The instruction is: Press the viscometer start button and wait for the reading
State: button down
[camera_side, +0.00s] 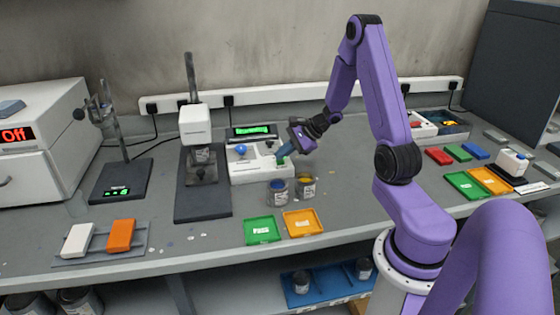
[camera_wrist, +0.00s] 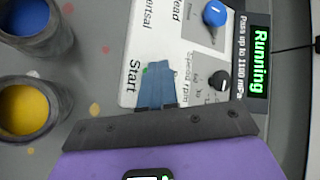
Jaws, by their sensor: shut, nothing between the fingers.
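The white viscometer console (camera_side: 250,174) stands mid-bench with a blue knob (camera_side: 241,149). Its display (camera_side: 252,132) is lit green; in the wrist view the display (camera_wrist: 259,62) reads "Running". My gripper (camera_side: 284,155) is shut and empty, pointing down at the console's right part. In the wrist view the shut blue fingertips (camera_wrist: 158,82) lie over the panel just beside the word "Start" (camera_wrist: 133,76).
A pot of blue paint (camera_side: 278,194) and a pot of yellow paint (camera_side: 306,189) stand close in front of the console. Green (camera_side: 262,230) and orange (camera_side: 303,223) trays lie nearer the front edge. A stand with a white head (camera_side: 195,125) rises to the left.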

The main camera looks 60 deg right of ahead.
aim_at(283, 161)
jog(key=shift+r, duration=0.75)
jog(key=shift+r, duration=0.1)
jog(key=shift+r, duration=2.4)
jog(key=s+a+r+n+g+y, duration=0.1)
jog(key=s+a+n+g, duration=0.35)
jog(key=a+n, duration=0.55)
jog(key=s+a+r+n+g+y, duration=0.1)
jog(key=s+a+r+n+g, duration=0.3)
jog(key=a, duration=1)
jog(key=s+a+n+h, duration=0.3)
jog(key=s+n+h, duration=0.2)
jog(key=s+n, duration=1.4)
jog(key=shift+s+f+n+h, duration=0.25)
jog(key=shift+s+n+h, duration=0.15)
jog(key=shift+n, duration=0.2)
